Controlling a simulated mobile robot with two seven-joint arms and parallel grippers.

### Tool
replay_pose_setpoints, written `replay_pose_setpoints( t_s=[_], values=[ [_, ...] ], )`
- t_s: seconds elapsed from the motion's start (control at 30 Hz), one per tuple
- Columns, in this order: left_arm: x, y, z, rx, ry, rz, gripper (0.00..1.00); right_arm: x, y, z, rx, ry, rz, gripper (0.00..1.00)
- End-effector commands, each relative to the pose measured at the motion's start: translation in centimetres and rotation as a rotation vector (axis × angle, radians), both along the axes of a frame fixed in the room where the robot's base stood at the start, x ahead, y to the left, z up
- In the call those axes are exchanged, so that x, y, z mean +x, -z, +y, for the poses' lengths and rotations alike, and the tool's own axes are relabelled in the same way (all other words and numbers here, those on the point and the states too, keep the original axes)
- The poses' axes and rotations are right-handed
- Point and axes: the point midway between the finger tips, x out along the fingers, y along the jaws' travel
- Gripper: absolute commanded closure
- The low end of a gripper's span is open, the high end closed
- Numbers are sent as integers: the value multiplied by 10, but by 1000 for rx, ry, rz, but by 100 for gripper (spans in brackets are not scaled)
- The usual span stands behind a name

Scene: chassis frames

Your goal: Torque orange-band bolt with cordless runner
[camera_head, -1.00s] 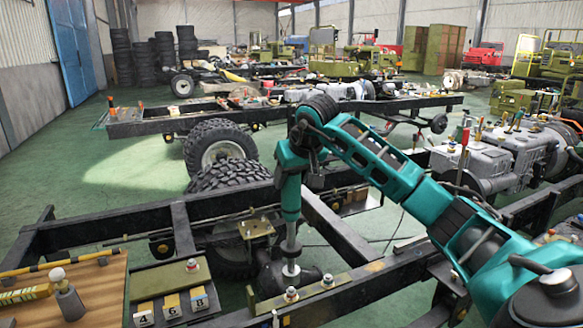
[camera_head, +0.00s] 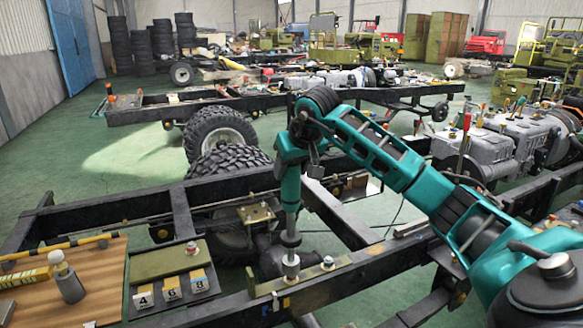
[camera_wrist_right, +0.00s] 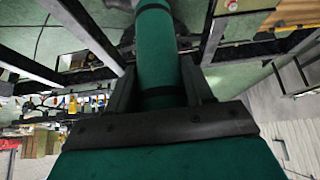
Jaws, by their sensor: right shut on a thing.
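My right gripper (camera_head: 291,160) points down and is shut on the cordless runner (camera_head: 290,192), a teal body with a grey shaft below it. In the right wrist view the runner's teal cylinder (camera_wrist_right: 155,45) sits between the dark fingers. The runner stands upright, its silver socket at or just above a bolt (camera_head: 291,280) on the olive plate (camera_head: 310,272) of the front chassis rail. I cannot tell whether it touches. A second bolt (camera_head: 328,262) stands to the right. No orange band can be made out clearly. My left gripper is not in view.
The front chassis frame (camera_head: 120,222) spans the foreground. At the left are a wooden board (camera_head: 100,275) with a yellow tool, an olive plate (camera_head: 165,261) bearing one bolt, and blocks marked 4, 6 and 8 (camera_head: 172,289). A large tyre (camera_head: 235,162) stands behind.

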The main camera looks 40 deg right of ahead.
Motion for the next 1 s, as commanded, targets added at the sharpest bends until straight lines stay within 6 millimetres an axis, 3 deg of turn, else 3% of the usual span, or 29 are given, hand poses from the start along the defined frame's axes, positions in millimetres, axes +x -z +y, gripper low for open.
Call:
replay_pose_setpoints(
  t_s=[1.0],
  values=[
    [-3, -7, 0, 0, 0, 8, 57, -1, -4, 0, -1, 0, -8, 100]
  ],
)
